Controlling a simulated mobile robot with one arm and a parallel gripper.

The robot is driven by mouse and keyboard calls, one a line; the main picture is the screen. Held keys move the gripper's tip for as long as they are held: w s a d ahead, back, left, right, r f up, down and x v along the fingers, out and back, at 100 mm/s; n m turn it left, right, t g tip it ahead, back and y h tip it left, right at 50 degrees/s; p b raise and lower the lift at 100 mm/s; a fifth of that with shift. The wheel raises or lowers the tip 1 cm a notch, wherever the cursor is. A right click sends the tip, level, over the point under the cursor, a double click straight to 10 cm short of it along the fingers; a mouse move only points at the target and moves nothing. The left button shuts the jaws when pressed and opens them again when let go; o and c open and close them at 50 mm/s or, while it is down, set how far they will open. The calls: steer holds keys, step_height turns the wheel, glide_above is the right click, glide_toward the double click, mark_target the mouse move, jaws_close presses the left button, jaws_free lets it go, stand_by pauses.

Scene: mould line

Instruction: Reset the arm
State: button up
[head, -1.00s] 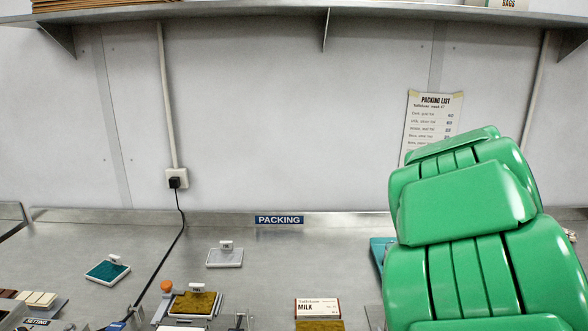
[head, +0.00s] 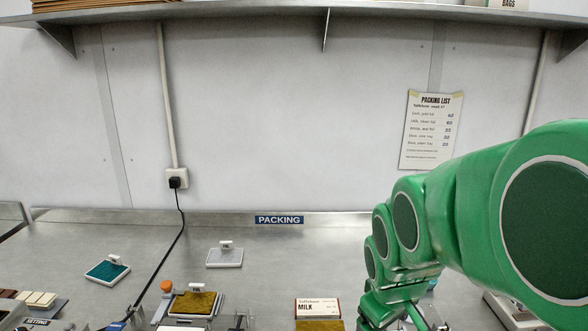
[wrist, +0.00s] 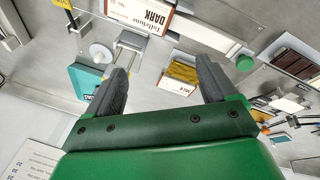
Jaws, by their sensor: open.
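My green arm (head: 470,215) reaches in from the right in the head view and bends down over the bench. My gripper (wrist: 165,85) shows in the wrist view, with its two dark fingers wide apart and nothing between them touching. It hangs above the steel bench. Its fingertips cannot be made out in the head view.
The bench (head: 310,255) holds a milk box (head: 317,308), a gold-topped pad (head: 193,303), a teal pad (head: 108,270) and a white-framed plate (head: 225,256). A dark-chocolate box (wrist: 145,14) shows in the wrist view. A shelf (head: 250,10) runs above. A cable (head: 160,265) crosses the bench.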

steer(key=s+a+f+m+g+y, duration=0.1)
steer(key=s+m+g, duration=0.3)
steer(key=s, duration=1.4)
steer(key=shift+s+a+f+m+g, duration=0.3)
steer(key=shift+s+a+f+m, duration=0.1)
steer(key=shift+m, duration=0.4)
